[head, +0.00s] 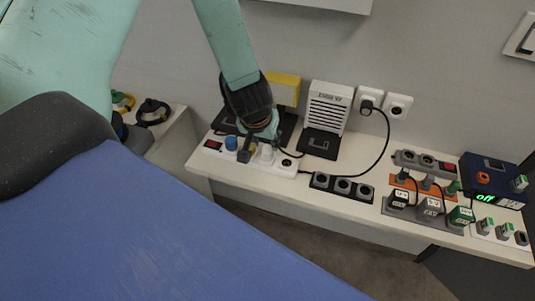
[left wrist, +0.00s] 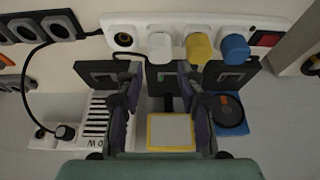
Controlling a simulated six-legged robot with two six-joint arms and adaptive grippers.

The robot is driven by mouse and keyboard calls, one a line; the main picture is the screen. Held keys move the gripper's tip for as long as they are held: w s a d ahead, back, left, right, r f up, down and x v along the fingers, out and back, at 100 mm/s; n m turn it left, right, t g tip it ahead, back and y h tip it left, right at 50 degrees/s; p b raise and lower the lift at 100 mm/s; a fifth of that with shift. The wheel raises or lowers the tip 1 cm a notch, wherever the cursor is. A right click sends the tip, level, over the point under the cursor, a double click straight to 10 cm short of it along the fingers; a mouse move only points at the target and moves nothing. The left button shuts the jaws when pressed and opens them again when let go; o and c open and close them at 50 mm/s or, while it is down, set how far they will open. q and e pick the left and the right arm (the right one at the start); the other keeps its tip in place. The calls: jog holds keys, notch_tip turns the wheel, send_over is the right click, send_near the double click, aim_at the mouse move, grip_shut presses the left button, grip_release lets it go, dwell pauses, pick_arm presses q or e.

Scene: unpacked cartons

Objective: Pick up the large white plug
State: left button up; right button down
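A white plug (head: 267,153) stands in the white power strip (head: 285,169) on the narrow shelf. In the left wrist view the white plug (left wrist: 160,46) sits between an empty socket and a yellow plug (left wrist: 199,47), with a blue plug (left wrist: 235,49) beyond. My left gripper (head: 260,136) hangs over the strip, close to the white plug, and partly covers the plugs beside it. In the left wrist view the left gripper's fingers (left wrist: 160,82) are apart with nothing between them, and the white plug lies beyond the tips. My right gripper is not in view.
A white speaker-like box (head: 328,107) and a yellow device (head: 284,88) stand behind the strip. A black cable runs from the wall plug (head: 367,105) to the strip. A black socket strip (head: 342,187) and several labelled plugs lie to the right. The wall closes off the back.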

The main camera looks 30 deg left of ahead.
aim_at(268, 149)
pick_arm(q)
jog(key=b+x, duration=0.1)
jog(key=x, duration=0.3)
jog(key=shift+w+f+b, duration=0.2)
jog(key=shift+f+b, duration=0.15)
jog(key=shift+b, duration=0.05)
jog(key=shift+w+a+f, duration=0.2)
jog(key=shift+a+f, duration=0.05)
jog(key=shift+f, duration=0.1)
jog(key=shift+d+r, duration=0.1)
jog(key=shift+d, duration=0.15)
jog(key=shift+c, duration=0.5)
jog(key=shift+a, duration=0.15)
jog(key=c, duration=0.5)
grip_shut()
